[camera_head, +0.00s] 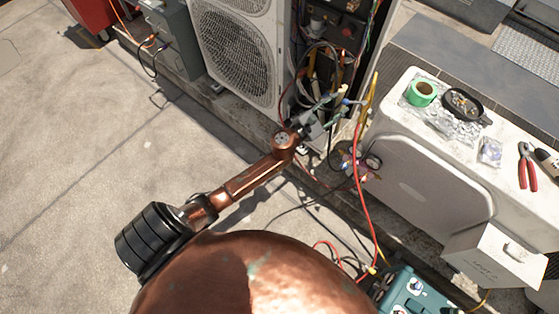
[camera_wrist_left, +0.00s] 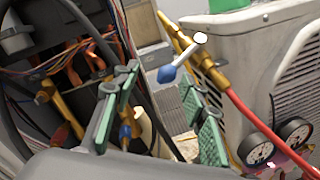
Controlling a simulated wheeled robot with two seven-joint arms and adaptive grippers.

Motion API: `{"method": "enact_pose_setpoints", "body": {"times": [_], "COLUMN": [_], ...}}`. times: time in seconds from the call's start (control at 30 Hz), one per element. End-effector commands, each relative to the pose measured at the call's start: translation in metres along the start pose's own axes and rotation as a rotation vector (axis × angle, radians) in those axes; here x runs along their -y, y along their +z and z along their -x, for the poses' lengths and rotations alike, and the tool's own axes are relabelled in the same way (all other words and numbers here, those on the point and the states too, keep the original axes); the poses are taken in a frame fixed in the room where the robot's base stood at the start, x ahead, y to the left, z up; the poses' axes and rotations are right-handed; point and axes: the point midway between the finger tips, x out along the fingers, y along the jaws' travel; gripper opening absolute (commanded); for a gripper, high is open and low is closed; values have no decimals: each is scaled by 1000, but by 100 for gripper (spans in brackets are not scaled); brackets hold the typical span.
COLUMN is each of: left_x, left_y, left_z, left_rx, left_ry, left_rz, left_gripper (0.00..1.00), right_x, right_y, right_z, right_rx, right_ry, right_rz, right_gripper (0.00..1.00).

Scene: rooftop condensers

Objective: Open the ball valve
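The ball valve (camera_wrist_left: 207,62) is a brass body in line with a yellow pipe or hose above and a red hose below. Its lever handle (camera_wrist_left: 178,65) is a pale rod with a blue grip, reaching down and left from the valve. In the head view a small blue handle (camera_head: 347,101) shows beside the yellow hose. My left gripper (camera_head: 325,112) is close to it at the open unit. In the left wrist view my left gripper (camera_wrist_left: 158,76) is open, its green-padded fingers apart. The blue grip appears between the fingertips; contact cannot be told. My right gripper is out of view.
An open condenser panel (camera_head: 335,45) with loose wiring is beside the gripper. Pressure gauges (camera_wrist_left: 275,140) hang close on the right. A white unit (camera_head: 425,185) carries green tape (camera_head: 420,92) and red pliers (camera_head: 527,165). The red hose (camera_head: 365,190) runs down to the ground.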

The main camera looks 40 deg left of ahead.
Motion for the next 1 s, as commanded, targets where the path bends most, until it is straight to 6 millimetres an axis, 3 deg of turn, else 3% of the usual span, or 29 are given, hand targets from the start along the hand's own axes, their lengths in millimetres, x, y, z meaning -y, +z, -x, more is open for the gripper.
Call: {"method": "enact_pose_setpoints", "body": {"times": [0.17,0.57,1.0], "left_x": [-1,16,38], "left_y": [1,-74,-148], "left_z": [35,51,84], "left_rx": [-1,-149,-299], "left_ry": [1,7,56], "left_rz": [-1,357,711], "left_gripper": [40,40,40], "right_x": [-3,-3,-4], "right_y": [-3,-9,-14], "right_z": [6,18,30], "right_rx": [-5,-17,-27], "right_ry": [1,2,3], "right_rz": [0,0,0], "right_gripper": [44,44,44]}}
